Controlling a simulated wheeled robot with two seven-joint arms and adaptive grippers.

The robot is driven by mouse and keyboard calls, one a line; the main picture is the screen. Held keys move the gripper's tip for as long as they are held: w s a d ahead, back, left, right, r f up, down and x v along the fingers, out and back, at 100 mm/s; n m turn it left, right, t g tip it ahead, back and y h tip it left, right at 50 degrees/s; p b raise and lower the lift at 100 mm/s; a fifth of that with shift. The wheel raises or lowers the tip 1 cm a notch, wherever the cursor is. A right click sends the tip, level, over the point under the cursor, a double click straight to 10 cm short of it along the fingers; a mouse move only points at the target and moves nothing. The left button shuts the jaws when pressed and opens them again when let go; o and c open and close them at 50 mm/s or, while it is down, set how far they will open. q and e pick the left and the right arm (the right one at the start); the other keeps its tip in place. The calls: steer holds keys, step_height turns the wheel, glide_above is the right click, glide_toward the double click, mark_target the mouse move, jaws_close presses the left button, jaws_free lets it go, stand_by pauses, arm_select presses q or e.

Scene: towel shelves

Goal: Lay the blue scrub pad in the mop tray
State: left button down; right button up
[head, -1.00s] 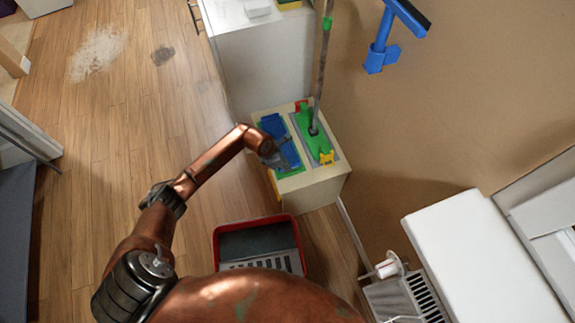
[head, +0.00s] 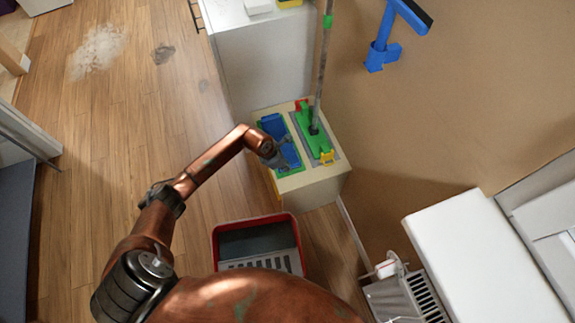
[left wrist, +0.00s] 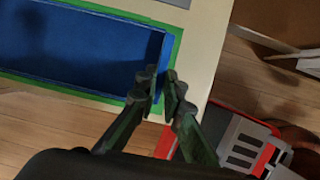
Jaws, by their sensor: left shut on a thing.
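My left gripper (head: 281,156) is over the near end of the pad. In the wrist view its fingertips (left wrist: 163,90) are close together at the pad's near right corner, shut on its edge. The mop tray, seemingly the red-rimmed tray (head: 215,248) with a slotted grey part, stands on the floor. My right gripper is out of view.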

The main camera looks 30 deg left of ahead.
arm_select(q)
steer(key=shift+f, duration=0.25)
stand_by(0.3)
steer(key=c, duration=2)
jaws_free()
steer(key=v, duration=1.2)
